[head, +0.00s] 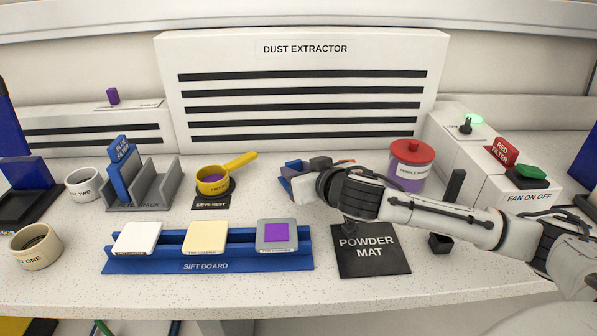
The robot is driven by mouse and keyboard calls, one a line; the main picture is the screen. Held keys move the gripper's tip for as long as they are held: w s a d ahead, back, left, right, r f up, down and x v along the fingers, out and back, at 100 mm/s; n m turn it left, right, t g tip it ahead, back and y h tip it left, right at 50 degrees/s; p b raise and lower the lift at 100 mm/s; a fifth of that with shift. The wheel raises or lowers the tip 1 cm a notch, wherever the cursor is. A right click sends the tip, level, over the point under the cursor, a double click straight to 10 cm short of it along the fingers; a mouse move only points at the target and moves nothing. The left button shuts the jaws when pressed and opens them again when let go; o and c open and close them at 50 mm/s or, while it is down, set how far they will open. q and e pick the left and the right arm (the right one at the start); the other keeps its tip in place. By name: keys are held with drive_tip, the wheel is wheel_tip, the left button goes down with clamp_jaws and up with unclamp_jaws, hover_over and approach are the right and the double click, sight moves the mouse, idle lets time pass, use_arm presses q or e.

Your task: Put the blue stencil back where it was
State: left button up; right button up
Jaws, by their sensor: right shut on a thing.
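My right gripper (298,180) is at the back middle of the bench, between the sieve and the red-lidded jar, its arm coming in from the right. It is shut on a small blue piece (291,167), which looks like the blue stencil; the gripper hides most of it. A grey slotted rack (158,188) stands at the left, with a blue labelled plate (121,165) upright in its left part. The label seems to read "blue filter". My left gripper is not in view.
A blue sift board (208,266) carries a white, a cream and a grey-framed purple tile. The black powder mat (372,262) looks bare. A yellow sieve (214,182) sits on its rest. A red-lidded jar (410,172) stands behind my right arm. Two cups are at left.

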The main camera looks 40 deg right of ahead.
drive_tip(key=shift+f, duration=0.1)
drive_tip(key=o, duration=1.1)
drive_tip(key=shift+o, duration=0.2)
drive_tip(key=v, duration=1.2)
